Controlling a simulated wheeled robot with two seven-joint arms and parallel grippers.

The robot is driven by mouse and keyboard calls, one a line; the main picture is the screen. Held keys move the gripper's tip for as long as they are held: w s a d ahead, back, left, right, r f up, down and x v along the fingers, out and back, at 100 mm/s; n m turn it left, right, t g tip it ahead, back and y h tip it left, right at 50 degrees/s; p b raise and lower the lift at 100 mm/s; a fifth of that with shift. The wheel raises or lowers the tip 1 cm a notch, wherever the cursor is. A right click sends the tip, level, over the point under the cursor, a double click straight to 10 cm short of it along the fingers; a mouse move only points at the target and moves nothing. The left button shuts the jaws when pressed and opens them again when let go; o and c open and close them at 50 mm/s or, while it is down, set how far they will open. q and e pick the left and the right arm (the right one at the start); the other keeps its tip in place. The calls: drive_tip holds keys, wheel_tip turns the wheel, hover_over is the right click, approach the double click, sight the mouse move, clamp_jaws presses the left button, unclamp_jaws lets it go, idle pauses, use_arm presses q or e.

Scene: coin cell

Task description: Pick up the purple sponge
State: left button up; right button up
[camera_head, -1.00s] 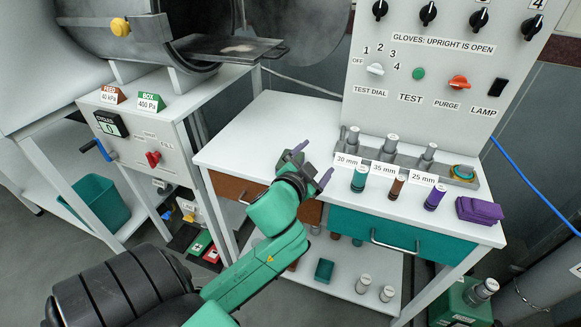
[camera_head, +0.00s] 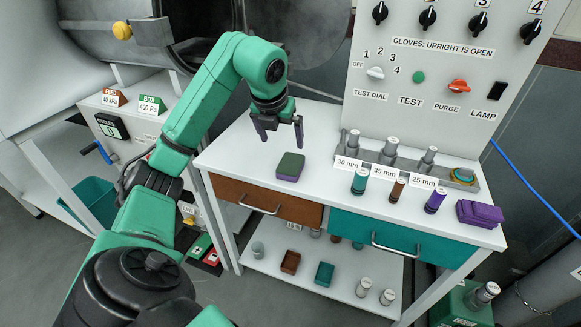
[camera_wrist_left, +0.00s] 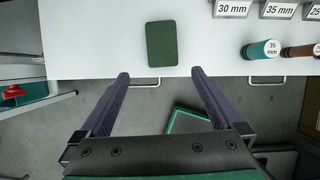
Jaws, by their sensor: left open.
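A small block with a dark green top and purple sides (camera_head: 289,168) lies flat on the white table, left of centre; this looks like the sponge. Its green top (camera_wrist_left: 161,44) shows in the left wrist view, just beyond the fingertips and between their lines. My left gripper (camera_head: 281,142) is open and empty, pointing down, above and behind the block in the head view. Nothing is between its fingers (camera_wrist_left: 160,74). A purple folded thing (camera_head: 480,213), perhaps a cloth, lies at the table's right end. My right gripper is not in view.
Teal, brown and purple cylinders (camera_head: 397,190) stand on the table right of the block, before a grey rack (camera_head: 410,158) with size labels. A control panel (camera_head: 440,75) rises behind. The white tabletop (camera_head: 240,150) around the block is clear.

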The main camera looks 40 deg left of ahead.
sight(290, 164)
use_arm(q)
drive_tip(key=p+x, duration=0.1)
drive_tip(key=x, duration=1.2)
drive_tip(key=shift+w+d+f, duration=0.15)
drive_tip(key=shift+w+f, duration=0.05)
drive_tip(key=shift+w, duration=0.1)
drive_tip(key=shift+r, duration=0.1)
drive_tip(key=c, duration=1.2)
